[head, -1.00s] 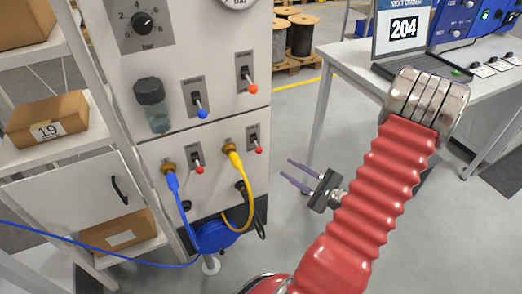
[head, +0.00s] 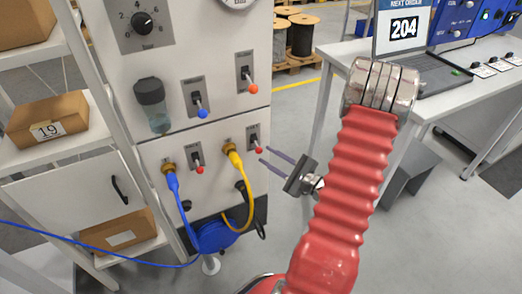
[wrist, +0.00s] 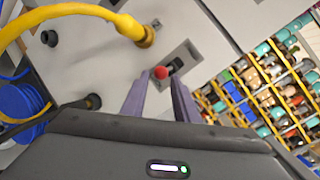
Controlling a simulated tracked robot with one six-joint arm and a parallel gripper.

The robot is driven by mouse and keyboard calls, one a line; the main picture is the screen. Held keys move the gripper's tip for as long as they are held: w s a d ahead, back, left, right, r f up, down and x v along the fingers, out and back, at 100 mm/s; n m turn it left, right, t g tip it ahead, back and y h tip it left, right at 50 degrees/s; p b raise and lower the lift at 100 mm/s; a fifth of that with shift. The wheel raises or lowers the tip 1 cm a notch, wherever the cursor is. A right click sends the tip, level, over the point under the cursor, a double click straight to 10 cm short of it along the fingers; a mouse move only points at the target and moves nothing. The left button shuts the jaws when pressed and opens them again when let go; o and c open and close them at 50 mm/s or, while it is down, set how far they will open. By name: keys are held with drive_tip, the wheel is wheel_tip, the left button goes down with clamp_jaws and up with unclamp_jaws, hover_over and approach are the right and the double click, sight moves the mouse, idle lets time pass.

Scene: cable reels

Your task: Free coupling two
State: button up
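Two hose couplings sit on the lower white panel (head: 215,172); I cannot read which is numbered two. The right brass coupling (head: 229,147) has the yellow hose (head: 248,190) plugged in. The left brass coupling (head: 168,167) has the blue hose (head: 178,195) plugged in. The red-knobbed lever (head: 258,149) stands right of the yellow hose. My gripper (head: 263,155) is open and empty near that lever. In the wrist view the red knob (wrist: 160,72) appears just beyond and between my fingertips (wrist: 155,88). The yellow coupling (wrist: 144,37) is to its upper left.
Another red-knobbed lever (head: 199,168) stands beside the blue hose, with blue-knobbed (head: 201,112) and orange-knobbed (head: 252,87) levers above. A blue hose coil (head: 215,235) hangs below. A shelf with boxes (head: 47,120) is left; a workbench (head: 455,95) is right.

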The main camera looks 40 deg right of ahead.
sight(259, 151)
drive_tip(key=shift+w+a, duration=0.15)
drive_tip(key=shift+w, duration=1.1)
drive_tip(key=shift+w+a, duration=0.15)
drive_tip(key=shift+w, duration=1.1)
drive_tip(key=shift+c, duration=0.4)
